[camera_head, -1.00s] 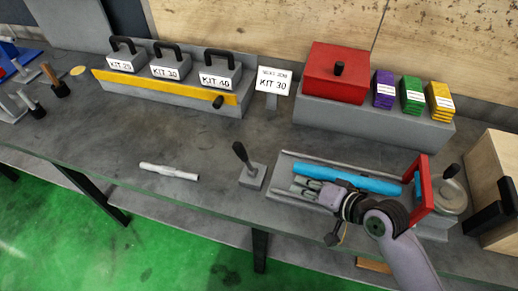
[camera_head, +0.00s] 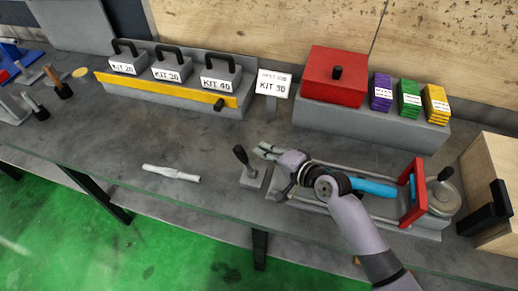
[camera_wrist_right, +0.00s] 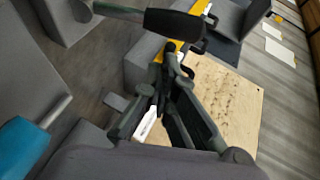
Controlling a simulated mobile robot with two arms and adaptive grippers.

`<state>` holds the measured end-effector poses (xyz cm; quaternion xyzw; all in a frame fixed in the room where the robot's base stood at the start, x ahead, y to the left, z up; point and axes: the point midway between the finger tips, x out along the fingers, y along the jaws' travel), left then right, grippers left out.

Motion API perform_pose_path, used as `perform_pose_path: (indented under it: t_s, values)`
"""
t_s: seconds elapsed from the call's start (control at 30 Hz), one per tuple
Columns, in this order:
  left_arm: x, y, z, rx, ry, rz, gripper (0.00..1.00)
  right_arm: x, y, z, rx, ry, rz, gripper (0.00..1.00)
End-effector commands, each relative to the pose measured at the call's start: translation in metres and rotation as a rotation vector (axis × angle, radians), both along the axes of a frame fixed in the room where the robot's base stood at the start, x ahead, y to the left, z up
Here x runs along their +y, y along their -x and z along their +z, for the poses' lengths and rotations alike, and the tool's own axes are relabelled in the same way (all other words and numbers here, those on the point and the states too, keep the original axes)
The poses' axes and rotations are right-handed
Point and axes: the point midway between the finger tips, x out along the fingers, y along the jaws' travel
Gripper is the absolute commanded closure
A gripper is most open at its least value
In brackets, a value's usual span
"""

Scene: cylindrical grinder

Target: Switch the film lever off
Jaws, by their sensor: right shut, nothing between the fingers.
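The film lever (camera_head: 241,156), a black-knobbed lever on a small grey base (camera_head: 253,178), leans up and left at the left end of the grey fixture. In the right wrist view its dark knob (camera_wrist_right: 174,23) and grey shaft appear at the top, beyond the fingers. My right gripper (camera_head: 262,150) is shut and empty, its fingertips just right of the lever's knob; the wrist view (camera_wrist_right: 168,85) shows the fingers together. I cannot tell whether they touch the lever. The blue roll (camera_head: 375,187) lies in the fixture, partly hidden by my right arm. My left gripper is not in view.
The red frame (camera_head: 412,190) stands at the fixture's right end. A white rod (camera_head: 171,173) lies left of the lever. Kit blocks (camera_head: 170,68), a sign (camera_head: 272,84) and a red box (camera_head: 335,75) stand behind. The bench between lever and kits is clear.

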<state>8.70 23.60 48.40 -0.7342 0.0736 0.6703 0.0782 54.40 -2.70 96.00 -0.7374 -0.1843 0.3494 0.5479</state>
Motion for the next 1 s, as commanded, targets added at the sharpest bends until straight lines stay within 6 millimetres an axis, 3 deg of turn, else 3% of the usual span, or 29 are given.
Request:
perform_pose_path:
  t_s: [0.2,0.57,0.77,1.0]
  values:
    - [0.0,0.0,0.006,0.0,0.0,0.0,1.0,0.015,0.0,-0.004,-0.002,0.0,-0.001,1.0]
    - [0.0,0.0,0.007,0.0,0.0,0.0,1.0,0.017,0.0,-0.005,-0.003,0.001,-0.001,1.0]
    - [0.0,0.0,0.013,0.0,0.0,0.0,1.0,0.035,-0.003,-0.007,-0.001,-0.001,0.0,1.0]
    - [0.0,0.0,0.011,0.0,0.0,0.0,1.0,0.036,-0.002,-0.009,0.001,0.0,0.004,1.0]
